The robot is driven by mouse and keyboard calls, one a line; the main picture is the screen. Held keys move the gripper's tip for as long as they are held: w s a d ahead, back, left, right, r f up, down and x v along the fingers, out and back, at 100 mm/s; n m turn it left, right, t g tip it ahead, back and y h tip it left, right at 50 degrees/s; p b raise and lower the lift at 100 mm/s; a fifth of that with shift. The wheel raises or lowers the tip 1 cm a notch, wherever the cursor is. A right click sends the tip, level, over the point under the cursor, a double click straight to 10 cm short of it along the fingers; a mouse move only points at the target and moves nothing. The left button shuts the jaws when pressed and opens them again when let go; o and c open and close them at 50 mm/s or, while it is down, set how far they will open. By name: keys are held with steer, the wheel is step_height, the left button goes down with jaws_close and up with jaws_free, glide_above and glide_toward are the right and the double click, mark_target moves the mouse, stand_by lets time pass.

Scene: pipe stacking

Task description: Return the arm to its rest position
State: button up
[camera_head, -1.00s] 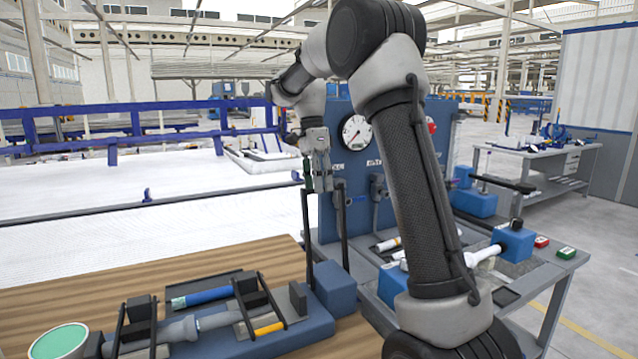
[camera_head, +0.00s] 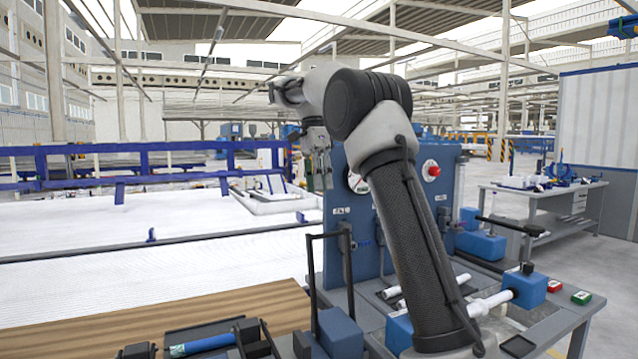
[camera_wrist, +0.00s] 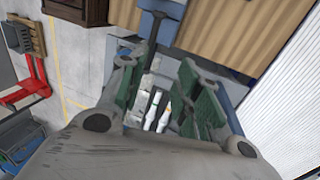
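My gripper (camera_head: 322,182) hangs from my raised arm, in front of the blue panel, above the black upright frame on the table. In the wrist view my gripper (camera_wrist: 163,85) shows two green-padded fingers spread apart. No held object shows between them. White pipe-like parts (camera_wrist: 152,108) lie well below the gap. My arm is bent, with its elbow high in the middle of the head view.
A blue panel (camera_head: 352,230) with a gauge and red button stands behind my arm. A grey workbench (camera_head: 560,318) at right holds a white pipe (camera_head: 490,304) and blue blocks.

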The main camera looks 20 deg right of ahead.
stand_by(0.4)
steer(key=s+r+n+t, duration=0.2)
steer(key=s+n, duration=0.3)
steer(key=s, duration=0.5)
steer(key=s+f+n+t, duration=0.2)
steer(key=s+f+n, duration=0.4)
steer(key=s, duration=0.5)
steer(key=s+f+n+t, duration=0.3)
steer(key=s+f+n, duration=0.4)
steer(key=s, duration=0.5)
step_height(320, 180, down, 2)
steer(key=shift+s+a+f, duration=0.15)
steer(key=shift+s+f, duration=0.05)
